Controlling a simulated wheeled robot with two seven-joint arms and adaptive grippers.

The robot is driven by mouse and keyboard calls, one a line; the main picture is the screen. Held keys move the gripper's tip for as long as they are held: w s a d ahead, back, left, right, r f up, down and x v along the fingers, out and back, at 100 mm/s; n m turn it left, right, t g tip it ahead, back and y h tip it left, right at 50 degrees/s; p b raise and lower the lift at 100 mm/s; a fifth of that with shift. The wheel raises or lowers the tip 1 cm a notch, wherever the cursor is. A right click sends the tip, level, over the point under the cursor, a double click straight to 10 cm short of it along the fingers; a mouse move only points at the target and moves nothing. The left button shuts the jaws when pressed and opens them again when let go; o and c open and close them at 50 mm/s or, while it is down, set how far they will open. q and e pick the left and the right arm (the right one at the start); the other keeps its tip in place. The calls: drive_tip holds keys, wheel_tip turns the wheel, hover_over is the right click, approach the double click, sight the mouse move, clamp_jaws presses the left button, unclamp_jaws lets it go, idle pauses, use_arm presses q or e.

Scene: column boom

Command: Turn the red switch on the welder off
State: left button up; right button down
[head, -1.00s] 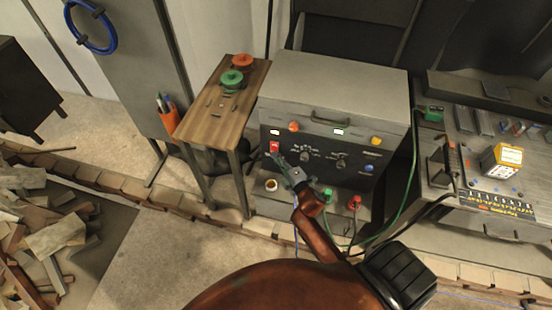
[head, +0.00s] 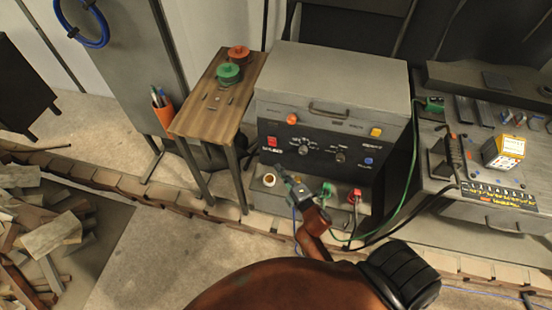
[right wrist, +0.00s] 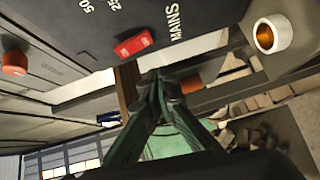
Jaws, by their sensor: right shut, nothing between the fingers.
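The welder (head: 335,85) is a grey box with a dark front panel. Its red switch (head: 272,142) is at the panel's left; the right wrist view shows it as a red rocker (right wrist: 134,43) beside the word MAINS. My right gripper (head: 280,170) is just below the switch in the head view, shut and empty. In the right wrist view its green fingers meet at the tips (right wrist: 158,84), apart from the rocker in the picture. No lit display shows on the panel. My left gripper is not in view.
A wooden side table (head: 205,115) is left, a grey bench (head: 455,190) right.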

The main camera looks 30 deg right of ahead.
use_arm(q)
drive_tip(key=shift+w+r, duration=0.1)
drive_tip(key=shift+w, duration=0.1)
use_arm(e)
drive_tip(key=shift+s+a+f, duration=0.15)
drive_tip(key=shift+s, duration=1)
drive_tip(key=shift+s+a+f, duration=0.1)
drive_tip(key=shift+s+f, duration=0.05)
drive_tip(key=shift+s, duration=0.95)
